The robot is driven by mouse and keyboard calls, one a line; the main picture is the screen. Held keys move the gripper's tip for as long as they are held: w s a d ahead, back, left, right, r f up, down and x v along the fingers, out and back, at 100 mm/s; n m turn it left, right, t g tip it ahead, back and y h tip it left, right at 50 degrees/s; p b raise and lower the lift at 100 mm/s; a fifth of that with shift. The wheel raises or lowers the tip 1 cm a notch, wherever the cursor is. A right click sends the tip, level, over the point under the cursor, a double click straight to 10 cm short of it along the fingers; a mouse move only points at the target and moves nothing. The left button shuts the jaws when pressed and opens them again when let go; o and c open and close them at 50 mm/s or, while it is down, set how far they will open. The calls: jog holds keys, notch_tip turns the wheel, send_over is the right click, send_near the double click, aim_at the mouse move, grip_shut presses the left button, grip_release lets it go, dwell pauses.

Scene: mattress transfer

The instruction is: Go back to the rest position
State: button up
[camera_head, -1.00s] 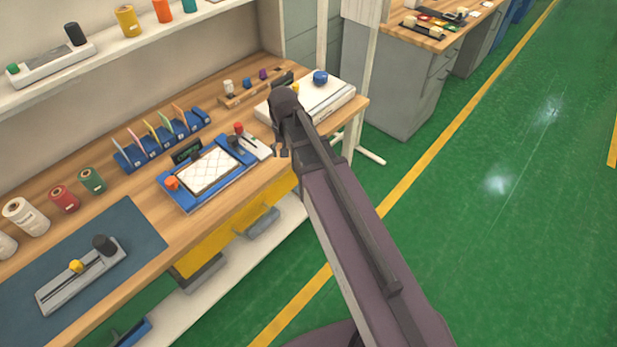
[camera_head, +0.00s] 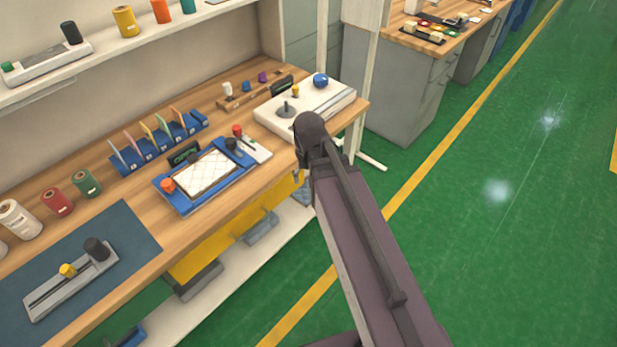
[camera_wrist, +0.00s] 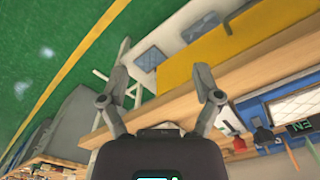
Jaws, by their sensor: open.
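In the wrist view my gripper (camera_wrist: 160,75) is open and empty, its two fingers spread wide with the table edge and floor beyond them. In the head view my arm reaches up from the bottom right, and its gripper end is largely hidden behind the arm at the table's front edge. The small white quilted mattress (camera_head: 206,174) lies flat in the blue tray fixture (camera_head: 188,207) on the wooden table (camera_head: 190,226). My gripper is apart from it, to its right. The mattress also shows in the wrist view (camera_wrist: 298,104) at the right edge.
A white machine (camera_head: 322,107) with a blue knob stands at the table's back right. A blue mat (camera_head: 120,225) holds a grey slider device (camera_head: 75,278). Thread spools (camera_head: 57,202) and a card rack (camera_head: 158,147) line the back. Green floor (camera_head: 500,230) is free at right.

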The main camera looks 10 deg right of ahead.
jog(key=s, duration=0.1)
jog(key=s+d, duration=0.2)
jog(key=shift+s+n, duration=0.25)
jog(key=shift+n, duration=0.05)
dwell(0.5)
jog(key=c, duration=0.3)
jog(key=shift+c, duration=0.2)
jog(key=shift+a, duration=0.1)
